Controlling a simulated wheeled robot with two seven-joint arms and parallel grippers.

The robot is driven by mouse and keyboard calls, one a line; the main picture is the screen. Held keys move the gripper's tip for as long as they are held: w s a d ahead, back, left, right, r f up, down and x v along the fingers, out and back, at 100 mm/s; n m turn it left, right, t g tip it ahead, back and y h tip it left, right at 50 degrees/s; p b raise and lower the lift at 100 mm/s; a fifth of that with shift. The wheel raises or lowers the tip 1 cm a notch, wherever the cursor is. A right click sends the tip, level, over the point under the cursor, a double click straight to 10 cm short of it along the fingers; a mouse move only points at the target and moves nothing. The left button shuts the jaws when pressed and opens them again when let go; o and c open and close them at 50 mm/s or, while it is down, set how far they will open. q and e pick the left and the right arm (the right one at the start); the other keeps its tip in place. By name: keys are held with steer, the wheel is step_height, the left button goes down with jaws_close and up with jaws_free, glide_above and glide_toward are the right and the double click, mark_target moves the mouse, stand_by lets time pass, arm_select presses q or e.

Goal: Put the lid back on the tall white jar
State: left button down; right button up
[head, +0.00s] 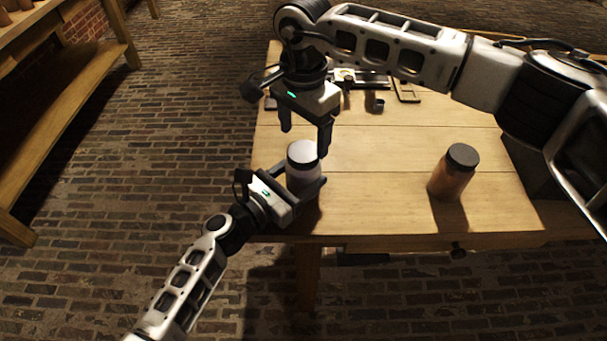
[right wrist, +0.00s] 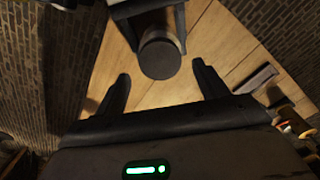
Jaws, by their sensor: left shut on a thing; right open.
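The tall white jar (head: 303,174) stands upright near the left front edge of the table. A dark round lid (head: 303,151) shows on its top; the right wrist view also shows this lid (right wrist: 160,58) from above. Whether it is seated fully is hard to tell. My left gripper (head: 304,184) is shut on the white jar's body, reaching in from the lower left. My right gripper (head: 304,141) is open, pointing down just above the lid. In the right wrist view its fingers (right wrist: 161,72) are spread on either side, with nothing between them.
A brown jar (head: 451,179) with a black lid (head: 463,156) stands to the right on the wooden table (head: 385,200). Small tools and parts, including a small dark cup (head: 377,105), lie at the back. The table between the two jars is clear. A wooden bench (head: 75,110) stands far left.

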mark_target(303, 151)
steer(key=shift+f, duration=1.7)
steer(key=c, duration=1)
steer(key=m, duration=0.2)
steer(key=shift+m, duration=0.4)
steer(key=m, duration=0.4)
steer(key=shift+m, duration=0.4)
steer(key=m, duration=0.7)
steer(key=o, duration=1.1)
steer(key=shift+o, duration=0.2)
